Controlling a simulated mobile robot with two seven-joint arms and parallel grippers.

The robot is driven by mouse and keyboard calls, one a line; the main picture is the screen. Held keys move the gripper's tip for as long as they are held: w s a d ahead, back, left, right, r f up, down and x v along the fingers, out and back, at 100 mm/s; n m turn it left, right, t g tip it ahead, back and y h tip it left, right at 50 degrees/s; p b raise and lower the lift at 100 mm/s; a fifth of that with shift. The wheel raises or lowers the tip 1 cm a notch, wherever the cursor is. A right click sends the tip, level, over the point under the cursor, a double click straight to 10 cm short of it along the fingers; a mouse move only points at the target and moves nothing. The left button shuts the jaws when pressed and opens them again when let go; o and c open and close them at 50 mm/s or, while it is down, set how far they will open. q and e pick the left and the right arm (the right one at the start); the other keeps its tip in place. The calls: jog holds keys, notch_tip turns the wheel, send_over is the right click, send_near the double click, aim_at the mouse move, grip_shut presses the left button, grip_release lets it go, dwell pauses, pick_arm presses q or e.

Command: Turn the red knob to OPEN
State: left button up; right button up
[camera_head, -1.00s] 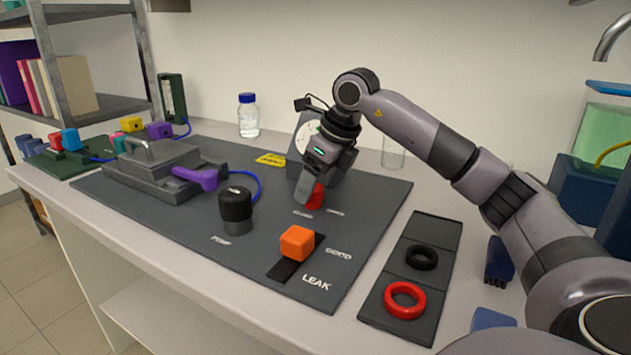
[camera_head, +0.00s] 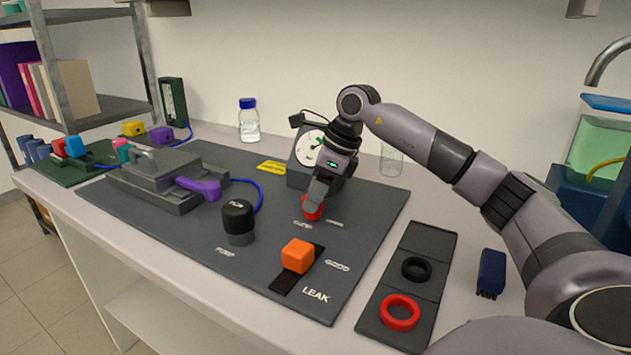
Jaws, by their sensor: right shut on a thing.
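The red knob (camera_head: 312,211) stands on the dark mat (camera_head: 225,262), near its back right part. My right gripper (camera_head: 314,204) comes down from above and is shut on the red knob, hiding much of its top. Two small white labels lie on the mat in front of the knob; the left one (camera_head: 302,225) and the right one (camera_head: 335,223) are too blurred to read surely. A dial gauge (camera_head: 311,145) stands just behind the gripper, partly hidden by it. My left gripper is not in view.
An orange block (camera_head: 298,256) sits on a black strip near the LEAK label. A black-capped pump knob (camera_head: 238,217) and a grey clamp rig with a purple handle (camera_head: 198,188) stand to the left. A tray (camera_head: 393,336) with red and black rings lies at right.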

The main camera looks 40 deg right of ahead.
jog(key=n+p, duration=0.2)
jog(key=n+y+p, duration=0.1)
jog(key=shift+w+r+n+g, duration=0.1)
jog(key=shift+r+n+g, duration=0.15)
jog(key=shift+n+g, duration=0.15)
jog(key=shift+n+p, duration=0.35)
jog(key=shift+n, duration=0.05)
jog(key=n+g+p, duration=0.1)
jog(key=n, duration=0.1)
jog(key=shift+w+d+n+y, duration=0.1)
jog(key=shift+n+y, duration=0.2)
jog(key=shift+n, duration=0.1)
jog(key=n+g+p, duration=0.1)
jog(key=n, duration=0.1)
jog(key=shift+w+f+n, duration=0.1)
jog(key=shift+n, duration=0.2)
jog(key=shift+f+n+g, duration=0.1)
jog(key=shift+n+g, duration=0.8)
jog(key=shift+n, duration=0.8)
jog(key=o, duration=1.1)
jog(key=shift+c, duration=0.2)
jog(key=v, duration=0.7)
